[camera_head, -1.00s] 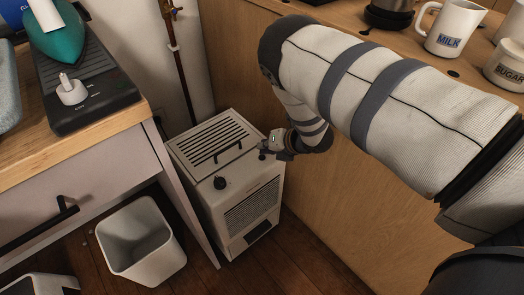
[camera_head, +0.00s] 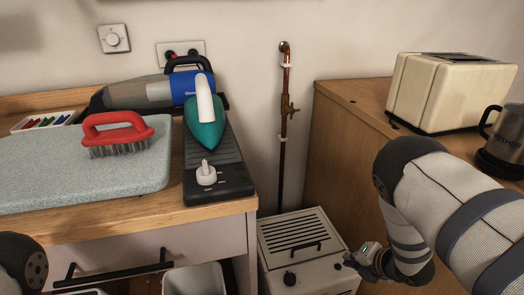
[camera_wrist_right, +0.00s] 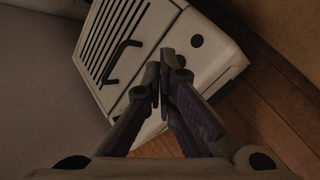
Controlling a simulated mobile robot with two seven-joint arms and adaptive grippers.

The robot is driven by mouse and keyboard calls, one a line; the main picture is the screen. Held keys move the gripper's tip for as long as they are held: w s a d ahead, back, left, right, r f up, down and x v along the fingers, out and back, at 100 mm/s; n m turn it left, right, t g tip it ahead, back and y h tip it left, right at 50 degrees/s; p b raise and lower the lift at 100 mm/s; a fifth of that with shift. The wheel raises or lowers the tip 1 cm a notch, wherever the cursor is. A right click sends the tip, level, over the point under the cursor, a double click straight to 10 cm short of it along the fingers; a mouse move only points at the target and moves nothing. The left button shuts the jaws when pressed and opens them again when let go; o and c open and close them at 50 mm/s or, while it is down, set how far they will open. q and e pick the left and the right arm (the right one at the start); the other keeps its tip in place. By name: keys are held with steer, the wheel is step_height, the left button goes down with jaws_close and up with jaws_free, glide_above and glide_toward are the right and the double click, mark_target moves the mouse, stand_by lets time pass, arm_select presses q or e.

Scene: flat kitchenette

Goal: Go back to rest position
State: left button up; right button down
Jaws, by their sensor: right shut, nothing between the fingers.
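My right arm comes in from the right in the head view, in a pale fabric sleeve with grey bands. My right gripper (camera_head: 352,262) is low, in front of the right wooden counter and beside the top of a white box-shaped appliance (camera_head: 302,243). In the right wrist view the fingers of the right gripper (camera_wrist_right: 160,88) are together and empty, with the white appliance (camera_wrist_right: 196,41) behind them. A dark round part of my left arm shows at the lower left edge of the head view. My left gripper is out of the picture.
A toaster (camera_head: 450,92) and a metal kettle (camera_head: 505,140) stand on the right counter (camera_head: 350,98). On the left counter are a red brush (camera_head: 117,133), a grey board (camera_head: 60,176), a teal iron (camera_head: 204,118) and a handheld vacuum (camera_head: 150,92). A pale bin (camera_head: 195,280) stands below.

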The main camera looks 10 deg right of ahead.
steer(key=s+a+f+m+g+h+p, duration=0.1)
steer(key=s+f+m+g, duration=0.1)
steer(key=s+m, duration=0.45)
steer(key=s+a+f+m+g, duration=0.2)
steer(key=s+m, duration=0.2)
steer(key=s, duration=0.5)
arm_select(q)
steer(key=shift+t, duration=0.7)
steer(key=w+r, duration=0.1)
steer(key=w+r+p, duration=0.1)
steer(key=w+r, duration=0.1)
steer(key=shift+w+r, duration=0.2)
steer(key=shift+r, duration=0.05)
arm_select(e)
steer(key=s+a+r+m+g, duration=0.1)
steer(key=s+a+m+g, duration=0.1)
steer(key=s+m, duration=0.3)
steer(key=s+a+r+m+g, duration=0.2)
steer(key=s+m, duration=0.3)
steer(key=s, duration=0.8)
steer(key=s+a+r+m+g, duration=0.2)
steer(key=s+m, duration=0.4)
steer(key=s, duration=0.3)
steer(key=shift+a+g, duration=0.4)
steer(key=shift+a, duration=0.35)
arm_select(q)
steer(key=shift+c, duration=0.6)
arm_select(e)
steer(key=shift+w, duration=0.1)
